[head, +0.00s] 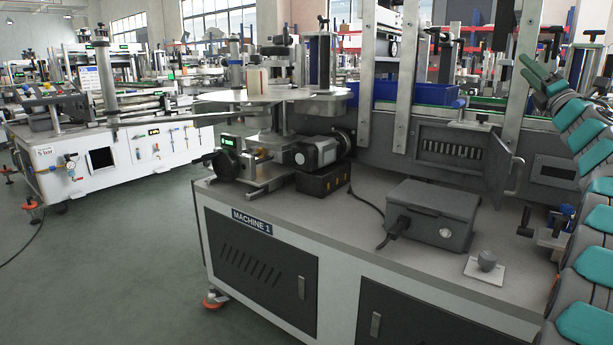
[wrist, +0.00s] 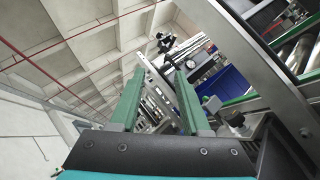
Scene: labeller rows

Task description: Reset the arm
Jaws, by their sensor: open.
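My gripper (head: 541,72) is raised at the upper right of the head view, with my teal and grey arm running down the right edge. In the wrist view its two green fingers (wrist: 158,105) stand apart with nothing between them. The gripper is above the worktop of the machine labelled MACHINE 1 (head: 252,220). The wrist camera looks up past metal frame posts to the ceiling.
A grey box with a cable (head: 433,212) and a grey knob on a plate (head: 487,262) sit on the worktop. Metal posts (head: 408,70) and an open cabinet door (head: 497,165) stand near my arm. A blue bin (head: 400,93) is behind. Green floor (head: 120,270) is clear at left.

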